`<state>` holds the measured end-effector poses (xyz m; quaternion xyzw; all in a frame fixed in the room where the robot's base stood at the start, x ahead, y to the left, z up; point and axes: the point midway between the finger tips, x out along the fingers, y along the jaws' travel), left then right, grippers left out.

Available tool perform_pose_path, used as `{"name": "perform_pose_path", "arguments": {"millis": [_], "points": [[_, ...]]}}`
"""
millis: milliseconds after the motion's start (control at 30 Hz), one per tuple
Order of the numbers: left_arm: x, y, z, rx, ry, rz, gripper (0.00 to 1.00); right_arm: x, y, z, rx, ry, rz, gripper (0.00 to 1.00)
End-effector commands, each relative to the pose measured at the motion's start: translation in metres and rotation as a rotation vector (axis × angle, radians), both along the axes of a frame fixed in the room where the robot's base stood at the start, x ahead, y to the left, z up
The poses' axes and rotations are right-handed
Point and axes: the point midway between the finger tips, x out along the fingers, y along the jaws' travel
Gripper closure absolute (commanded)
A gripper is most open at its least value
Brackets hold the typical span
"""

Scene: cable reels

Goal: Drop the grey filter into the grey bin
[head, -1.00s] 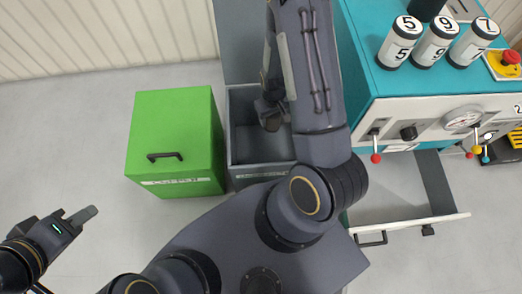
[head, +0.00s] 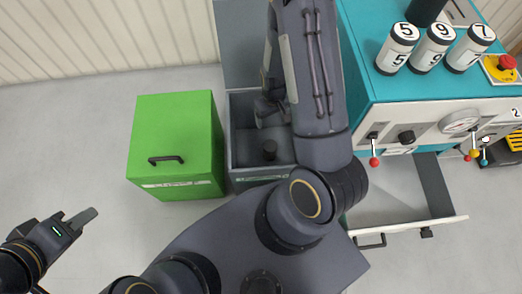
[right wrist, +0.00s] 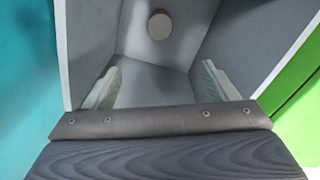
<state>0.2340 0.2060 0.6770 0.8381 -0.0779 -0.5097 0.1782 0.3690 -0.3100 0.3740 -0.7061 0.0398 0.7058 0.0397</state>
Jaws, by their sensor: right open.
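The grey bin (head: 245,180) stands open between the green box and the teal machine. A dark grey cylinder, which looks like the filter (head: 269,150), is inside the bin. In the right wrist view the filter (right wrist: 159,25) shows as a round end, apart from my fingers. My right gripper (head: 268,108) is over the bin; its fingers (right wrist: 160,85) are spread with nothing between them. My arm hides part of the bin. My left gripper (head: 78,218) is at the far left, away from the bin; its finger gap is unclear.
A green box (head: 175,130) with a black handle stands left of the bin. The teal machine (head: 385,85) at right carries several numbered cylinders (head: 435,48) and a red button (head: 507,62). An open drawer (head: 405,220) juts out below it. Floor at left is clear.

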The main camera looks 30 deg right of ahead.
Motion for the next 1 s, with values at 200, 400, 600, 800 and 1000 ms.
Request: {"name": "perform_pose_path", "arguments": {"millis": [200, 400, 600, 800, 1000], "points": [[0.000, 0.000, 0.019, 0.000, 0.000, 0.000, 0.67, 0.000, 0.001, 0.040, 0.000, -0.001, 0.003, 0.21], [0.000, 0.000, 0.023, 0.000, 0.000, 0.000, 0.67, 0.000, 0.000, 0.051, 0.000, 0.001, 0.002, 0.21], [0.000, 0.000, 0.022, 0.000, 0.000, 0.000, 0.67, 0.000, 0.000, 0.050, 0.000, 0.001, 0.001, 0.21], [0.000, 0.000, 0.022, 0.000, 0.000, 0.000, 0.67, 0.000, 0.000, 0.050, 0.000, 0.001, 0.002, 0.21], [0.000, 0.000, 0.022, 0.000, 0.000, 0.000, 0.67, 0.002, 0.005, 0.063, 0.022, -0.020, -0.013, 0.21]]}}
